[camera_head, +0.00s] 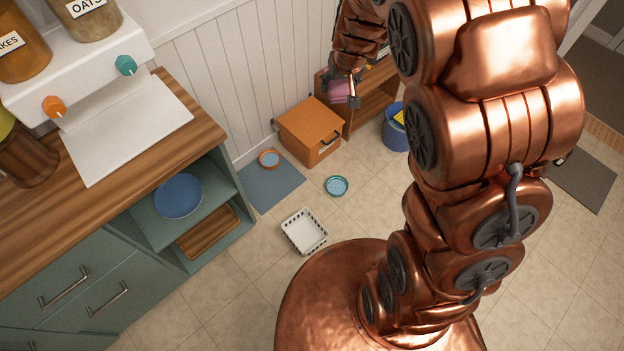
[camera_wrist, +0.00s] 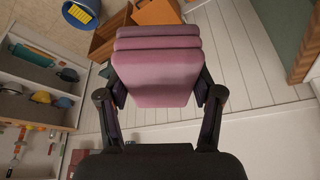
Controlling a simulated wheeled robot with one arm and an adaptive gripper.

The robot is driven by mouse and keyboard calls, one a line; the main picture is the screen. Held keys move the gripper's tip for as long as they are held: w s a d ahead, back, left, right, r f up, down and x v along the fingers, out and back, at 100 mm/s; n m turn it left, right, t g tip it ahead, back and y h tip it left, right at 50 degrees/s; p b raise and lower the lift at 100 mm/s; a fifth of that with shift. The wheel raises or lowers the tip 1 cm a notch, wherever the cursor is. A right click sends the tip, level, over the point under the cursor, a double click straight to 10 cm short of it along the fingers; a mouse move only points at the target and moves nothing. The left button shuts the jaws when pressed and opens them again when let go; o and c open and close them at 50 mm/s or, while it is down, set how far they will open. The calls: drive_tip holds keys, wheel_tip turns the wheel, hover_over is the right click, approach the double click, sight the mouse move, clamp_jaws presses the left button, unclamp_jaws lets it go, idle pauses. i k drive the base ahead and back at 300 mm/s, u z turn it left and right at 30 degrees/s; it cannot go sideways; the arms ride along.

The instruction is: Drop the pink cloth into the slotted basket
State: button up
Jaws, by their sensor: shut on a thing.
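The pink cloth (camera_wrist: 157,78), folded in layers, fills the space between the fingers of my gripper (camera_wrist: 160,100) in the wrist view. My gripper is shut on it. In the head view my gripper (camera_head: 352,92) and the cloth (camera_head: 338,90) are at the top centre, raised in front of the orange box and the low wooden shelf. The white slotted basket (camera_head: 304,232) stands on the tiled floor, nearer than my gripper and lower left of it in the picture. It looks empty.
An orange box (camera_head: 309,133), a low wooden shelf (camera_head: 372,86) and a blue bin (camera_head: 396,128) stand by the wall. A wooden counter (camera_head: 100,190) is at left.

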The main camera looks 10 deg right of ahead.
sight(309, 235)
drive_tip(key=z, duration=0.9)
drive_tip(key=k, duration=0.55)
drive_tip(key=u, duration=2.5)
